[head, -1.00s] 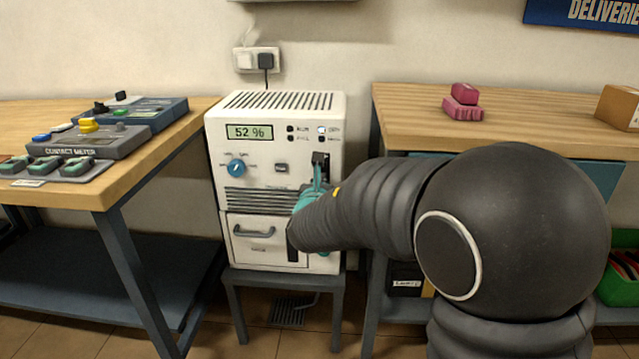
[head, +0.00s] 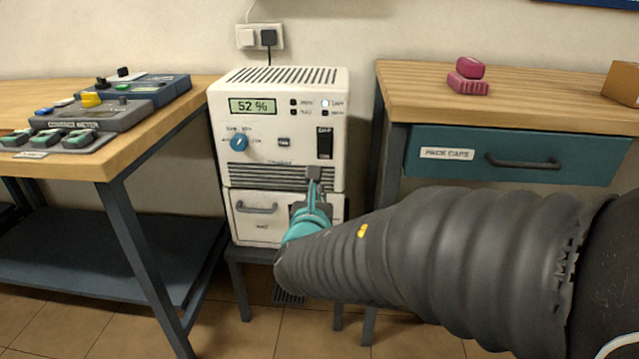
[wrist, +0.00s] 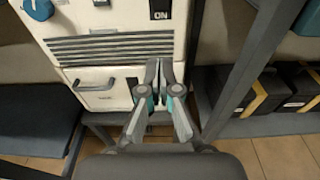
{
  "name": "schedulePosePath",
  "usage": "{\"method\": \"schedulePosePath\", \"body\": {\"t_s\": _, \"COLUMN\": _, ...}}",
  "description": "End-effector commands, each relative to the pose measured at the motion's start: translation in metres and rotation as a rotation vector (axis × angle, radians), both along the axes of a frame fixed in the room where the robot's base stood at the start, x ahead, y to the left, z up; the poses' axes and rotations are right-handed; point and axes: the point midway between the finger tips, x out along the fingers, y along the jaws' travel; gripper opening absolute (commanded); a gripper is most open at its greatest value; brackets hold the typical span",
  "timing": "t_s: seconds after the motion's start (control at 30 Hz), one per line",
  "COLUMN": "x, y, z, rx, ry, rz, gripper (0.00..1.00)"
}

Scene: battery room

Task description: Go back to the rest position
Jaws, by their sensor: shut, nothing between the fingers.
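My gripper (head: 313,180) is shut and empty, with teal and grey fingers. In the head view it shows in front of the lower right of a white charger unit (head: 284,134). In the wrist view my gripper (wrist: 165,68) has its fingertips together in front of the vent slots and lower panel of the unit (wrist: 115,25). I cannot tell a small gap from contact there. The unit's display (head: 253,105) reads 52 %. A blue knob (head: 239,143) and a black rocker switch (head: 325,143) are on its front, and the switch is clear of the gripper.
A left bench (head: 120,165) holds meter boxes. A right bench (head: 385,90) has a teal drawer (head: 515,155) labelled pack caps, with pink blocks (head: 467,78) on top. Black cases (wrist: 295,92) lie on its lower shelf. Tiled floor (head: 240,335) is free in front.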

Motion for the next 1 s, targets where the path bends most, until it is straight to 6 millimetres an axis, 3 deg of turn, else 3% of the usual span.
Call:
{"method": "schedulePosePath", "body": {"t_s": 0.53, "x": -0.003, "y": -0.005, "z": -0.002, "rx": 0.074, "ry": 0.006, "rz": -0.028, "gripper": 0.0}}
{"method": "schedulePosePath", "body": {"t_s": 0.77, "x": -0.019, "y": -0.047, "z": -0.039, "rx": 0.381, "ry": 0.117, "rz": -0.281, "gripper": 0.0}}
{"method": "schedulePosePath", "body": {"t_s": 1.0, "x": -0.065, "y": -0.105, "z": -0.068, "rx": 0.792, "ry": 0.194, "rz": -0.663, "gripper": 0.0}}
